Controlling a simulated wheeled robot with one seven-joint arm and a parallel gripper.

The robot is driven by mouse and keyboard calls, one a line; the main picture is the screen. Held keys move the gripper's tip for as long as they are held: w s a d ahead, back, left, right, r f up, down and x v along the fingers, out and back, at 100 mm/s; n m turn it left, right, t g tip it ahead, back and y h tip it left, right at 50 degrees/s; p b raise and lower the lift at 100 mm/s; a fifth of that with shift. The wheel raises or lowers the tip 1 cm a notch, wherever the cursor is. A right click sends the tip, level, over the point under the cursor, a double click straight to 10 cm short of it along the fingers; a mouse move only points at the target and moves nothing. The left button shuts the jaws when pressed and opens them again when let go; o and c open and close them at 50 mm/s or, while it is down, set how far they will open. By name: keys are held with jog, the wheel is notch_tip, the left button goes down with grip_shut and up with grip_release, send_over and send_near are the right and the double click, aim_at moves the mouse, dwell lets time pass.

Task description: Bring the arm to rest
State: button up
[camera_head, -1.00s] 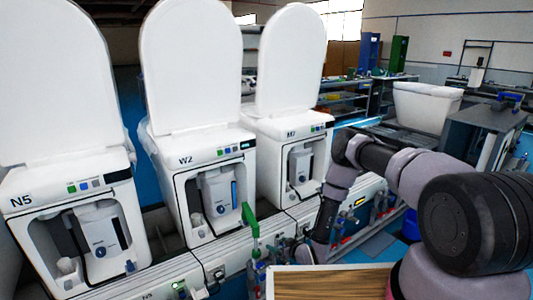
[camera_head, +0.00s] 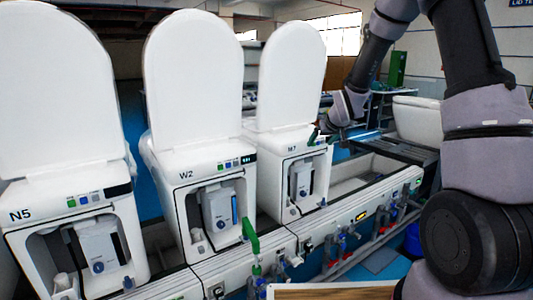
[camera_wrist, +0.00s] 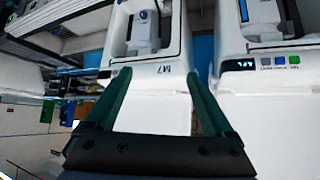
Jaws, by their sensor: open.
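My arm rises at the right of the head view, bends over the top and reaches down to the toilet M7 (camera_head: 286,160). My gripper (camera_head: 316,137) is beside M7's upper front corner in the head view; whether it touches cannot be told. In the wrist view my gripper (camera_wrist: 157,76) shows two dark green fingers spread apart with nothing held between them. The white M7 body (camera_wrist: 150,95) lies behind the fingers, with its label upside down.
Toilets W2 (camera_head: 205,158) and N5 (camera_head: 70,205) stand to the left with raised lids. A white bench with a green valve handle (camera_head: 250,235) and pipes runs along their front. A white tub (camera_head: 416,115) stands at the back right. A wooden board edge (camera_head: 330,292) is at the bottom.

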jog(key=s+d+r+m+h, duration=0.1)
jog(key=s+d+r+m, duration=0.3)
jog(key=s+r, duration=1.1)
jog(key=s+r+m+g, duration=0.1)
jog(key=s+r, duration=0.1)
jog(key=s, duration=0.8)
jog(key=s+r+m+y, duration=0.1)
jog(key=s+r, duration=0.2)
jog(key=s, duration=0.8)
jog(key=shift+s+d+r+g, duration=0.2)
jog(key=shift+d+r+g, duration=0.1)
jog(key=shift+d+g, duration=0.1)
